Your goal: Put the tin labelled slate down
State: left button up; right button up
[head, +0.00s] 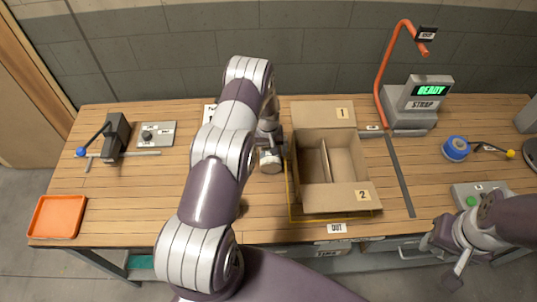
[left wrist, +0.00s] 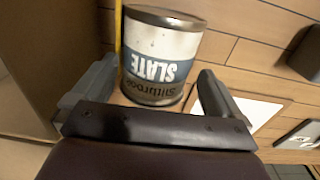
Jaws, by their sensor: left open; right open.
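The tin labelled slate (left wrist: 165,45) is white and blue-grey with metal rims. In the left wrist view it stands on the wood, its lettering upside down in the picture. My left gripper (left wrist: 155,90) is open, with one finger on each side of the tin's near part. The left finger is close to the tin and a gap shows at the right finger; I cannot tell whether either touches. In the head view my left gripper (head: 271,158) is just left of the open carton, and my arm partly blocks the view there. My right gripper (head: 450,262) is open and empty at the front right.
The open carton (head: 365,196) with flaps marked 1 and 2 and a divider stands right of my left gripper. An orange tray (head: 58,217), a lever device (head: 116,137) and a small switch plate (head: 157,134) are at left. A strap machine (head: 415,105) stands back right.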

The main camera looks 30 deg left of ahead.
pick_arm(q)
jog(key=shift+w+d+f, duration=0.1)
jog(key=shift+f, duration=0.5)
jog(key=shift+w+d+f, duration=0.1)
jog(key=shift+f, duration=0.45)
jog(key=shift+w+f, duration=0.15)
jog(key=shift+f, duration=0.15)
pick_arm(e)
jog(key=shift+w+d+r, duration=0.25)
jog(key=shift+w+r, duration=0.05)
jog(key=shift+r, duration=0.25)
pick_arm(q)
jog(key=shift+s+r, duration=0.1)
jog(key=shift+s, duration=0.1)
jog(key=c, duration=1)
jog(key=shift+w, duration=0.15)
jog(key=shift+c, duration=0.5)
